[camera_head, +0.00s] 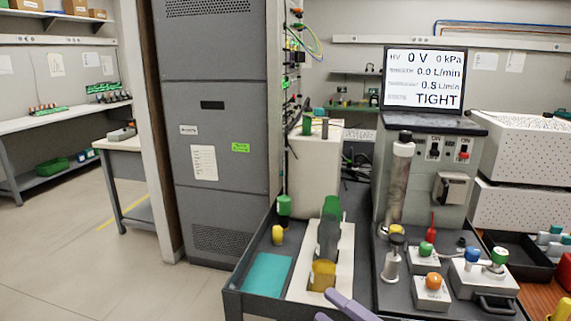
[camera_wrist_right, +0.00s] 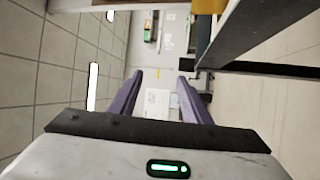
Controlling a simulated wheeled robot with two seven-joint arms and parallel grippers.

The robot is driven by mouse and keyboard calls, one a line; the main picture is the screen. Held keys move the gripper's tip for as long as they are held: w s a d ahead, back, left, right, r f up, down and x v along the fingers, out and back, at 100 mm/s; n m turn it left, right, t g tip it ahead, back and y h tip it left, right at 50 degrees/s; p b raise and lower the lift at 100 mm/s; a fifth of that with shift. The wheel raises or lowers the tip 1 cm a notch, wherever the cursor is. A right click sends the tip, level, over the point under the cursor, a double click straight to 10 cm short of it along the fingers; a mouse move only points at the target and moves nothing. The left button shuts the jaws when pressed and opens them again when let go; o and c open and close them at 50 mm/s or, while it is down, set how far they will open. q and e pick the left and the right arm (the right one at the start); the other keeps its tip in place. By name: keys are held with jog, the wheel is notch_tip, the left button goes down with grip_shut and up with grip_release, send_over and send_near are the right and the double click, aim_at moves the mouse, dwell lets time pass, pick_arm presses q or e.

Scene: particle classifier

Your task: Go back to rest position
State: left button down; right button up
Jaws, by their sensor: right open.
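My right gripper (camera_head: 338,305) shows at the bottom edge of the head view, where only its purple fingers come into the picture, in front of the grey tray bench. In the right wrist view my right gripper (camera_wrist_right: 160,80) has its two purple fingers spread apart with nothing between them. The wrist view looks out sideways over the room. My left gripper is not in the head view.
A grey bench tray (camera_head: 258,309) holds a teal mat (camera_head: 267,273), a white holder with green and yellow pieces, and knobbed boxes (camera_head: 431,291). A console with a screen (camera_head: 423,80) reading TIGHT stands behind. A tall grey cabinet (camera_head: 215,120) is at left; open floor (camera_head: 90,260) lies beyond.

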jog(key=s+d+f+m+t+h, duration=0.35)
jog(key=f+m+h, duration=0.35)
jog(key=f+m, duration=0.45)
jog(key=s+d+f+m+g+h, duration=0.2)
jog(key=s+f+m+g, duration=0.2)
jog(key=s+f, duration=0.5)
jog(key=s+d+f+m+g+h, duration=0.2)
jog(key=s+f+m+g+h, duration=0.1)
jog(key=s+f+m, duration=0.5)
jog(key=s+f+g, duration=0.1)
jog(key=s, duration=0.1)
jog(key=shift+s+m+h, duration=0.3)
jog(key=shift+m, duration=0.05)
